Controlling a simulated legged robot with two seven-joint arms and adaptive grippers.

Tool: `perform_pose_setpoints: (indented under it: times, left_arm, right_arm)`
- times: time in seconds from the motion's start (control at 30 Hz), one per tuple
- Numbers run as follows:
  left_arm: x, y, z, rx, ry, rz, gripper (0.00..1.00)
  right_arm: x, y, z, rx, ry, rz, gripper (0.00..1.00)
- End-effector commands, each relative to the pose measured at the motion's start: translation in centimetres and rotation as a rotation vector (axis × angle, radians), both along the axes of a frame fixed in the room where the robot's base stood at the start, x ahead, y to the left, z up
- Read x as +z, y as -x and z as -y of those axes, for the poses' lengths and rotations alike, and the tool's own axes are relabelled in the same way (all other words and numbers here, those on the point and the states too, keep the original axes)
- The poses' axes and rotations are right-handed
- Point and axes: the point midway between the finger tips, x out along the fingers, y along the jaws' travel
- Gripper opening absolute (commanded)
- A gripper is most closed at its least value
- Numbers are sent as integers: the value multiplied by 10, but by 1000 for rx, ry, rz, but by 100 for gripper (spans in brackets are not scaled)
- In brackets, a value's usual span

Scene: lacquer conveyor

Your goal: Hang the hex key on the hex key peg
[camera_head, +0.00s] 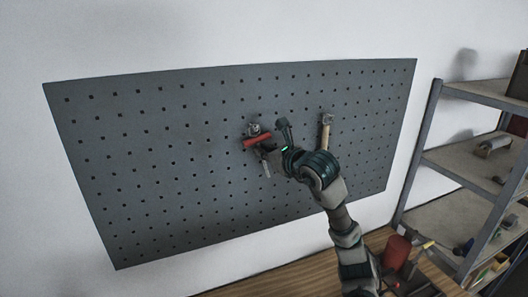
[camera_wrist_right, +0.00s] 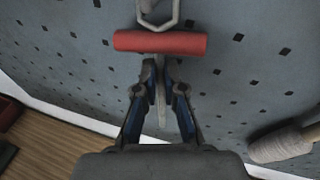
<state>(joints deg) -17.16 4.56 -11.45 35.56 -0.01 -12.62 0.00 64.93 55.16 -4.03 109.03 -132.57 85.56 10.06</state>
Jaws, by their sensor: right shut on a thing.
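The hex key has a red crossbar handle (camera_head: 257,140) and a thin grey shaft that points down. In the right wrist view the red handle (camera_wrist_right: 160,43) lies across the top, with a grey hexagonal loop above it. My right gripper (camera_wrist_right: 161,80) is shut on the grey shaft just below the handle; it also shows in the head view (camera_head: 268,151). A grey peg-like part (camera_head: 254,129) shows at the board just above the handle. I cannot tell whether the loop is around the peg or only in front of it. My left gripper is not in view.
A dark perforated board (camera_head: 160,150) covers the wall. A tool with a wooden handle (camera_head: 325,138) hangs to the right of my right gripper. A metal shelf (camera_head: 430,155) with several items stands at the right. A wooden bench (camera_head: 250,287) runs below.

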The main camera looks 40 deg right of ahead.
Motion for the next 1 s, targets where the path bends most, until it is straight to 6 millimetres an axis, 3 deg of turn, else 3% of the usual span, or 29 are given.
perform_pose_setpoints:
  times: [0.37,0.4,0.5,0.83,1.0]
  left_arm:
    - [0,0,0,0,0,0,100]
    - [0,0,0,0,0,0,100]
    - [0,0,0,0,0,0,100]
    - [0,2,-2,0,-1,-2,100]
    - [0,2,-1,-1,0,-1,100]
  right_arm:
    - [0,0,1,-1,-1,-1,0]
    - [0,0,1,-1,-1,-1,19]
    - [0,0,1,-1,-1,-1,38]
    - [0,3,1,-1,0,0,38]
    - [4,23,0,-3,2,-1,38]
